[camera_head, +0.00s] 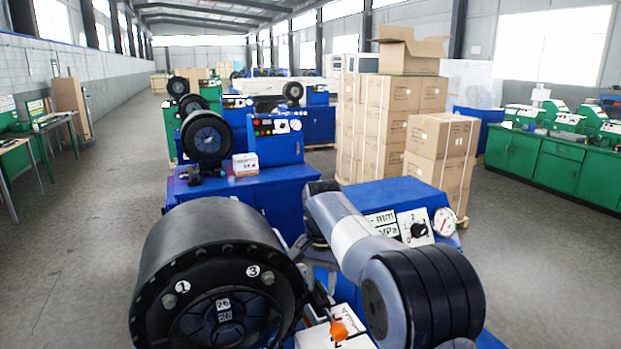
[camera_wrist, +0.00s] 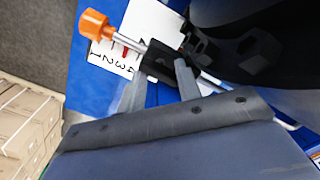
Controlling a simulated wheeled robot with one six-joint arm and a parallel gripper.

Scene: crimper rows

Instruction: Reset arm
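In the wrist view my gripper (camera_wrist: 160,78) has its two grey fingers apart, with blue surface showing between them. The fingertips are close to a small black block (camera_wrist: 160,60) on a thin metal rod; I cannot tell if they touch it. An orange knob (camera_wrist: 95,24) sits at the rod's end. The knob also shows in the head view (camera_head: 338,330), low beside the large black crimper head (camera_head: 215,270). My arm (camera_head: 345,235) reaches over the blue crimper machine (camera_head: 385,195). My fingers are hidden in the head view.
A white numbered scale plate (camera_wrist: 145,30) lies by the rod. A pressure gauge (camera_head: 445,222) and dial stand on the blue housing. Stacked cartons (camera_head: 390,120) are behind. Another crimper (camera_head: 207,138) stands farther back. Bare floor (camera_head: 85,230) is open at left.

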